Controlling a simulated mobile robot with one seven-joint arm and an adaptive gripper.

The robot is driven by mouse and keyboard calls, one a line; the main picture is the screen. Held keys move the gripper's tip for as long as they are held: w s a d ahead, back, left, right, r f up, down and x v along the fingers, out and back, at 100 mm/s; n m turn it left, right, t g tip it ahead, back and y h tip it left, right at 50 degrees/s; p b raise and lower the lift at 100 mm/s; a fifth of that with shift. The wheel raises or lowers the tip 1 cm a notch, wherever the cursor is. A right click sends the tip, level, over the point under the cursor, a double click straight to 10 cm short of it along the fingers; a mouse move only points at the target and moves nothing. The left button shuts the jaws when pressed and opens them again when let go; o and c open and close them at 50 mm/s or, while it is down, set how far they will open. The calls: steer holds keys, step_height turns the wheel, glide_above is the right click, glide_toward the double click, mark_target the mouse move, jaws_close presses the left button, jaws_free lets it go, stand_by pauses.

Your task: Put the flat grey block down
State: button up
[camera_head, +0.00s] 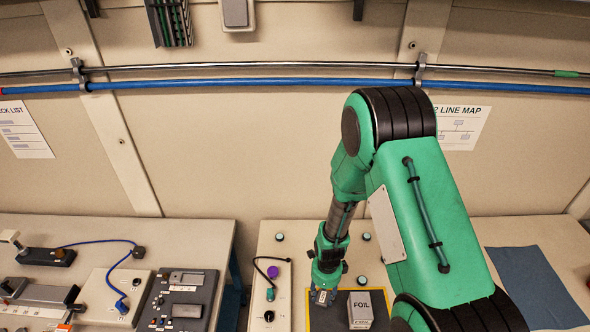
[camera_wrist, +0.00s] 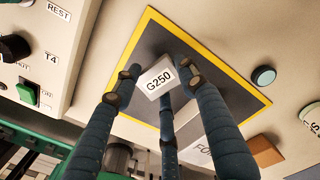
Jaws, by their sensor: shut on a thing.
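My gripper (camera_head: 323,299) is low over the dark mat with a yellow border (camera_head: 337,324). In the wrist view its dark blue fingers (camera_wrist: 160,85) close around a small pale grey block labelled G250 (camera_wrist: 154,86). The block lies between the fingertips, with the mat (camera_wrist: 168,42) behind it. In the head view the grey block (camera_head: 321,297) shows only partly below the fingers. I cannot tell whether it touches the mat or hangs just above it.
A box marked FOIL (camera_head: 361,309) stands close to the right of my gripper. A control box with a purple button (camera_head: 271,271) is to the left. A blue cloth (camera_head: 540,287) lies at the far right. Round teal-topped knobs (camera_head: 280,237) dot the bench.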

steer(key=w+d+n+b, duration=0.1)
steer(key=n, duration=0.2)
steer(key=w+d+n+b, duration=0.1)
steer(key=w+n+b, duration=0.1)
steer(key=n, duration=0.1)
steer(key=w+d+n+b, duration=0.1)
steer(key=w+n, duration=0.1)
steer(key=shift+w+d+f+n, duration=0.15)
steer(key=shift+d+n, duration=0.05)
steer(key=shift+n, duration=0.2)
steer(key=w+d+n+b, duration=0.1)
steer(key=n, duration=0.2)
steer(key=w+d+n+b, duration=0.2)
steer(key=n, duration=0.1)
steer(key=w+d+n+b, duration=0.1)
steer(key=d+n+b, duration=0.1)
steer(key=n, duration=0.1)
steer(key=shift+w+d+r, duration=0.2)
steer(key=shift+w+r, duration=0.1)
steer(key=shift+r, duration=0.1)
steer(key=shift+w+d+r+n+b, duration=0.15)
steer(key=shift+w+d+n+b, duration=0.3)
steer(key=shift+n, duration=0.3)
steer(key=shift+w+d+r+n+b, duration=0.2)
steer(key=shift+d+n, duration=0.35)
steer(key=shift+n, duration=0.2)
